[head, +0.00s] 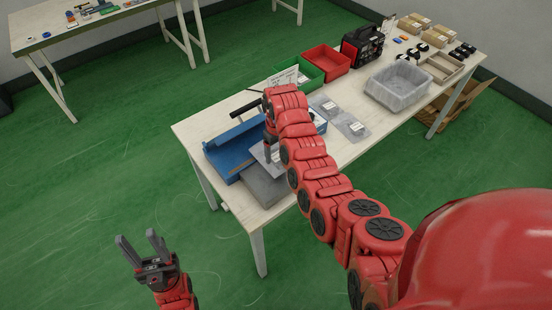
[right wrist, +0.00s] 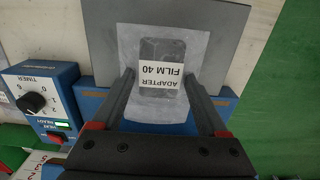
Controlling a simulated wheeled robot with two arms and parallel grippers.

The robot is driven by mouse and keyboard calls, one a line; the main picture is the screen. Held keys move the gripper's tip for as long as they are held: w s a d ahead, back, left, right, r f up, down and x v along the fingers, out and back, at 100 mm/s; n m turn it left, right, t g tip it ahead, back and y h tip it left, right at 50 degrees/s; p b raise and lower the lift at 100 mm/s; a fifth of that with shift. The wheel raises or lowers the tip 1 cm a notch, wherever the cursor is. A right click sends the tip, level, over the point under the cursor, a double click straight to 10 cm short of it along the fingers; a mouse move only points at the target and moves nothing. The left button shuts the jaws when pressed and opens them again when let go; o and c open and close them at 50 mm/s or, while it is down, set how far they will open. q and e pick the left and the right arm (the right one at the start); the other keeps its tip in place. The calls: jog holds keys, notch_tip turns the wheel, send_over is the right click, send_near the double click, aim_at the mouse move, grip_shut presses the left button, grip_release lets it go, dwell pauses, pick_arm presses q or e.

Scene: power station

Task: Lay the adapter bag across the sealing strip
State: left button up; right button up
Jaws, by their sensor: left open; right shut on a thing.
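The adapter bag (right wrist: 160,55) is clear film around a dark item, with a white label reading "ADAPTER FILM 40" upside down in the right wrist view. My right gripper (right wrist: 160,76) is shut on it and holds it over the blue sealer and its grey plate (right wrist: 105,40). The sealer (head: 228,150) stands at the table's near left end, with a black lever (head: 245,108). The sealing strip is not clearly visible; the bag and gripper cover the middle of the sealer. I cannot tell whether the bag touches it. My left gripper (head: 142,243) is open and empty over the floor.
The sealer's control box (right wrist: 40,98) has a timer knob and a lit green light. Two flat bags (head: 350,125) lie right of my right arm. Green (head: 310,75) and red (head: 325,62) bins and a lined grey tray (head: 398,84) stand farther along the table.

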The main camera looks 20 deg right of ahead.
aim_at(276, 155)
jog(key=shift+a, duration=0.15)
jog(key=shift+w+f+p, duration=0.1)
jog(key=shift+f+p, duration=0.45)
jog(key=shift+f, duration=0.05)
notch_tip(276, 155, down, 2)
jog(key=shift+f+p, duration=0.1)
jog(key=shift+p, duration=0.35)
jog(key=shift+f, duration=0.15)
jog(key=shift+f, duration=0.1)
